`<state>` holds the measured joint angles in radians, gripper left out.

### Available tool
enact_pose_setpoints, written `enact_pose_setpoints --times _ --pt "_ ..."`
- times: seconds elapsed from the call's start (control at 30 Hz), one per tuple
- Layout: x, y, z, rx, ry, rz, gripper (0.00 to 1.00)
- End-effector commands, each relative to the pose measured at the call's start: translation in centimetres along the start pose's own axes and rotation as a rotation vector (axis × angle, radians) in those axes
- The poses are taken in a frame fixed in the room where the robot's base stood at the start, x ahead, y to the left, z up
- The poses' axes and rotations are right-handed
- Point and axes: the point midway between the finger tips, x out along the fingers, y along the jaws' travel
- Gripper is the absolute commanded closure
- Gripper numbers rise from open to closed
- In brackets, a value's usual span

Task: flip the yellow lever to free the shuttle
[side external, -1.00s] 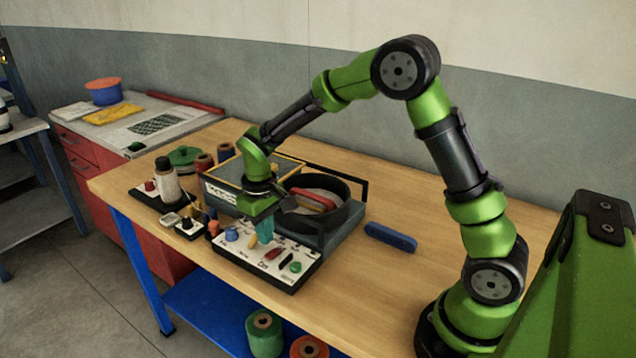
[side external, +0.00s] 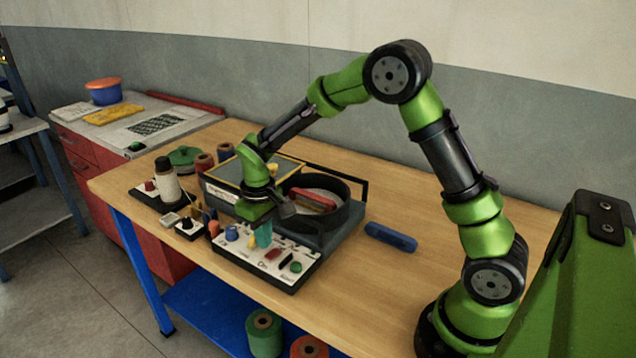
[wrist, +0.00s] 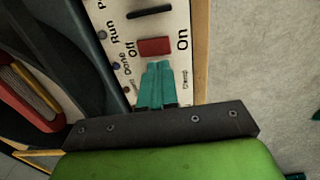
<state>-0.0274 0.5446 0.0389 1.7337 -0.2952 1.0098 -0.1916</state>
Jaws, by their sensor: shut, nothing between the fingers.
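My gripper (side external: 263,238) is over the white-faced control panel (side external: 236,250), its teal fingers pointing down. The fingers are together and empty. A small yellow part (side external: 251,241), which looks like the yellow lever, shows just left of the fingers in the side view; contact cannot be told. No yellow lever can be made out in the wrist view. A red shuttle (side external: 314,200) lies inside the black round ring (side external: 349,215) behind the panel.
A blue knob (side external: 231,233), a dark red rocker and a green button (side external: 296,267) are also on the panel. A blue shuttle-shaped piece (side external: 390,237) lies on the bench to the right. Spools and a bottle (side external: 167,180) stand left.

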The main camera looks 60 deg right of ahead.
Motion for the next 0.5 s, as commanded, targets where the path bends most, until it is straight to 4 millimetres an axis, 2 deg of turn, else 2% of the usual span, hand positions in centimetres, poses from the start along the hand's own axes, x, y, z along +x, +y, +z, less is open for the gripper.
enact_pose_setpoints --times 0.5 --pt "0.1 0.0 -1.9 -0.001 0.000 0.001 1.00"
